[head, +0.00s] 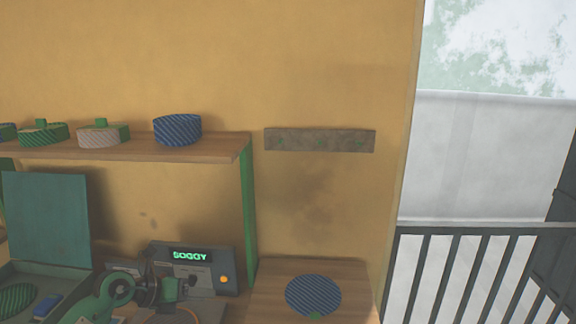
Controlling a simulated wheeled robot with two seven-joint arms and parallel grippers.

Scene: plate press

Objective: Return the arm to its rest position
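My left arm comes in at the lower left, and its dark and green gripper (178,287) is in front of a grey machine. The gripper is small and partly merges with the machine, so I cannot tell whether its fingers are open or shut. I see nothing clearly held in it. The grey machine (222,278) has a lit green display reading "SOGGY" and an orange button. My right gripper is not in view.
A wooden shelf (185,151) holds a blue striped round piece (178,129) and other round pieces. A blue striped disc (313,294) lies on the wooden counter (262,285) at right. An open teal box (47,218) stands at left. A railing (470,270) is at far right.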

